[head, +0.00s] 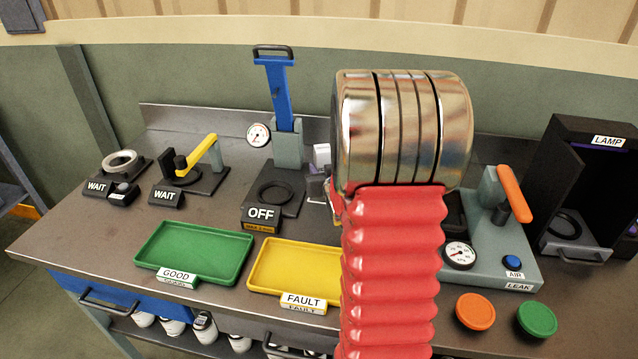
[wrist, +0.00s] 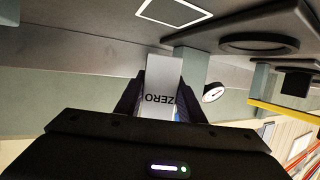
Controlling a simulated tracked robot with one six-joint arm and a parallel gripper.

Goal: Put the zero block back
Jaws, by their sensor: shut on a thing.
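The zero block (wrist: 160,84) is a pale block with ZERO on it, upside down in the wrist view. My gripper (wrist: 159,103) is shut on it, with one dark finger on each side. A white-outlined square (wrist: 175,12) lies on the bench beyond the block in that view. I cannot tell how high the block is above the bench. In the head view, a small white block (head: 322,154) shows just left of my red arm, likely the same block. My arm hides most of my gripper there.
A blue-handled press with an OFF sign (head: 262,214) stands left of my arm. A green GOOD tray (head: 150,257) and a yellow FAULT tray (head: 258,284) lie in front, both empty where visible. The LEAK station (head: 500,262) and LAMP box (head: 604,165) are at the right.

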